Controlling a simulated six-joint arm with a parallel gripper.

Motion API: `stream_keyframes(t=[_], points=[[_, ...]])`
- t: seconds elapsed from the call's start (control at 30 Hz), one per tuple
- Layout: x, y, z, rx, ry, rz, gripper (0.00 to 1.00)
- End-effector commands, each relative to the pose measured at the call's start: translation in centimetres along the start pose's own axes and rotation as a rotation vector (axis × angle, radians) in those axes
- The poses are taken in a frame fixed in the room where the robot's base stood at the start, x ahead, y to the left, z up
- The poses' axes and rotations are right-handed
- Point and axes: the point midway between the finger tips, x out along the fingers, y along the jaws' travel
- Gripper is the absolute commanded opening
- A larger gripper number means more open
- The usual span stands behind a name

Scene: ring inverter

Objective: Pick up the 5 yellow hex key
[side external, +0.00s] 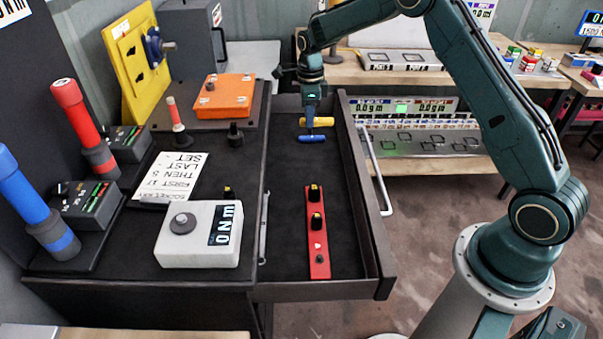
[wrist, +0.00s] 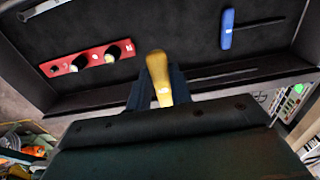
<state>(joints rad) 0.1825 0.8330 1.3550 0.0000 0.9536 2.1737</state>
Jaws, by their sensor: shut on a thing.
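The yellow hex key (side external: 317,121) shows as a yellow handle near the far end of the open drawer. In the wrist view its yellow handle (wrist: 158,75) stands between the two dark fingers of my gripper (wrist: 157,95), which is shut on it. In the side view my gripper (side external: 310,126) points down at the handle and partly covers it. I cannot tell exactly how high the key is above the drawer floor. A blue-handled key (side external: 312,139) lies just nearer the camera, apart from the yellow one; it also shows in the wrist view (wrist: 228,28).
A red rail (side external: 318,262) with black and yellow sockets lies in the near part of the drawer (side external: 352,268). The drawer walls stand around the work. A white torque display (side external: 198,250) sits on the bench to the left. The drawer's middle is clear.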

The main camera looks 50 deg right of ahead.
Motion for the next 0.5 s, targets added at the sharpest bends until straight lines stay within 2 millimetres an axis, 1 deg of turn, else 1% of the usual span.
stream_keyframes(t=[0.03, 0.2, 0.33, 0.5], points=[[-0.7, -0.1, 0.0, 0.0, -0.002, -0.003, 0.0], [-2.1, 0.0, 0.0, 0.0, -0.001, -0.001, 0.0], [-2.5, 0.0, 0.0, 0.0, 0.0, -0.001, 0.0], [-2.5, 0.0, 0.0, 0.0, 0.0, 0.0, 0.0]])
